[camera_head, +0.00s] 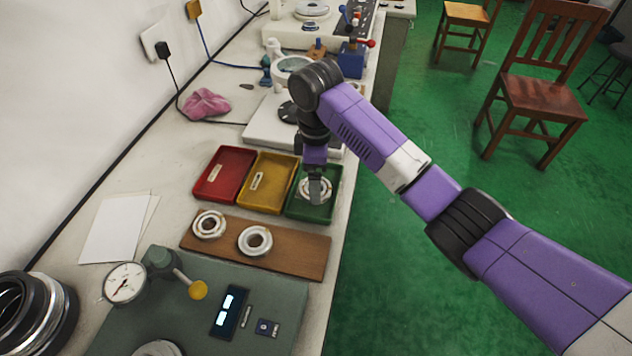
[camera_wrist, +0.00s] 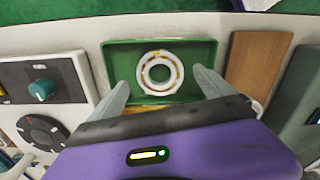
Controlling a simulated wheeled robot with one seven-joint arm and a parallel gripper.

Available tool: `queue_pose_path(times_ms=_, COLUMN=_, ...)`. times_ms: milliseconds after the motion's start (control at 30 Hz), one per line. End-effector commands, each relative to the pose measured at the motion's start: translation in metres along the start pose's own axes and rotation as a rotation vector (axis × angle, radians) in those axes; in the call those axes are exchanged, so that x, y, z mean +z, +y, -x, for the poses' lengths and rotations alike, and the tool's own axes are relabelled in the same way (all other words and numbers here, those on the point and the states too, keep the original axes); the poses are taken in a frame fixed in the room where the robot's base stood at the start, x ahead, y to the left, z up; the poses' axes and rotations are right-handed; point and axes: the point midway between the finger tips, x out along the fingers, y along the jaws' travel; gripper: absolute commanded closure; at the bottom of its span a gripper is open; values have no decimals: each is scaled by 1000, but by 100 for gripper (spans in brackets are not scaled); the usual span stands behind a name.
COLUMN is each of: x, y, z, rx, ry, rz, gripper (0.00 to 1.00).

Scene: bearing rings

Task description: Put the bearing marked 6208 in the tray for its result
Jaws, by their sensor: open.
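A pale bearing ring with brownish-yellow marks (camera_wrist: 160,57) lies flat in the green tray (camera_wrist: 112,60). In the head view the ring (camera_head: 304,190) shows partly behind my gripper, inside the green tray (camera_head: 332,207). My gripper (camera_wrist: 160,80) is open above the tray, its fingers apart on either side of the ring and not visibly touching it. In the head view my gripper (camera_head: 318,188) points down over the tray. Two more bearings, a left one (camera_head: 198,226) and a right one (camera_head: 245,248), lie on the wooden board. No bearing number is readable.
A red tray (camera_head: 205,190) and a yellow tray (camera_head: 247,195) stand left of the green one; both look empty except for labels. A dial gauge (camera_head: 124,284) stands on a grey-green plate at the front. A white machine is behind the trays.

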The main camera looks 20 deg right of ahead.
Motion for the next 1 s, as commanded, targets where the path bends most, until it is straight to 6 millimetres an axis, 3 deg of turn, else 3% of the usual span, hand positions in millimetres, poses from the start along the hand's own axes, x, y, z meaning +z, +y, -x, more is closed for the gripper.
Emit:
queue_pose_path(times_ms=267, x=0, y=2, z=64, rx=4, ry=1, rz=-1, gripper=7)
queue_pose_path(times_ms=400, x=0, y=1, z=84, rx=2, ry=0, rz=-1, gripper=7)
queue_pose_path(times_ms=600, x=0, y=1, z=95, rx=1, ry=1, rz=-1, gripper=7)
queue_pose_path(times_ms=1000, x=0, y=0, z=95, rx=0, ry=1, rz=-1, gripper=7)
